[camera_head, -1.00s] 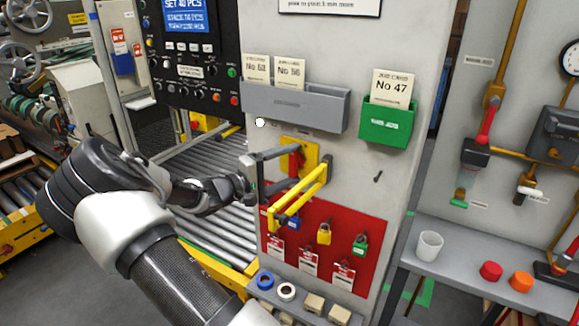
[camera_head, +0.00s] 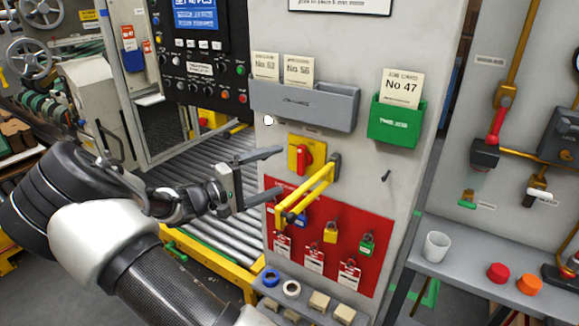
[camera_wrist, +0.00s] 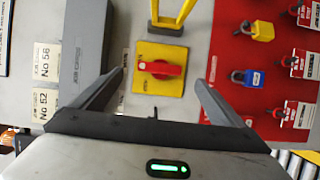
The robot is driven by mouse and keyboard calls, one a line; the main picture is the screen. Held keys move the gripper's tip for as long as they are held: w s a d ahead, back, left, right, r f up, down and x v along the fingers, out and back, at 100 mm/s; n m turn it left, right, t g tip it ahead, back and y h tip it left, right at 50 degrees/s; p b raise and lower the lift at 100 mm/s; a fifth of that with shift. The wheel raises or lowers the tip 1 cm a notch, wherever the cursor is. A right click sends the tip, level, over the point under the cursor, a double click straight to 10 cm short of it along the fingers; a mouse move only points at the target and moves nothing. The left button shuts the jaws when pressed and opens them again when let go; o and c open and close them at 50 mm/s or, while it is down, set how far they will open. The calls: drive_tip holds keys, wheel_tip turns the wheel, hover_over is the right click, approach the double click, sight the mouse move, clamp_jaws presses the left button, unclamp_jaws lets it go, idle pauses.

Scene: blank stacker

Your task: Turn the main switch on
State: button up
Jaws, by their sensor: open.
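The main switch is a red rotary handle (camera_head: 305,158) on a yellow plate (camera_head: 293,161), on the grey cabinet face. In the wrist view the red handle (camera_wrist: 160,69) lies between my fingers but farther off, on its yellow plate (camera_wrist: 146,86). My gripper (camera_head: 277,174) is open and empty, with its fingers spread to the left of the switch; the wrist view shows both fingers (camera_wrist: 162,85) apart. A yellow bar guard (camera_head: 318,187) sticks out from the cabinet just right of and below the switch. Its near end is close to my lower finger.
A red lockout board (camera_head: 345,232) with padlocks and tags is below the switch. A grey card holder (camera_head: 305,106) and a green card box (camera_head: 396,122) are above. A ledge with tape rolls (camera_head: 291,289) is at the bottom. Roller conveyor (camera_head: 215,226) runs behind my gripper.

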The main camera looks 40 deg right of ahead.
drive_tip(key=a, duration=0.9)
drive_tip(key=shift+a, duration=0.15)
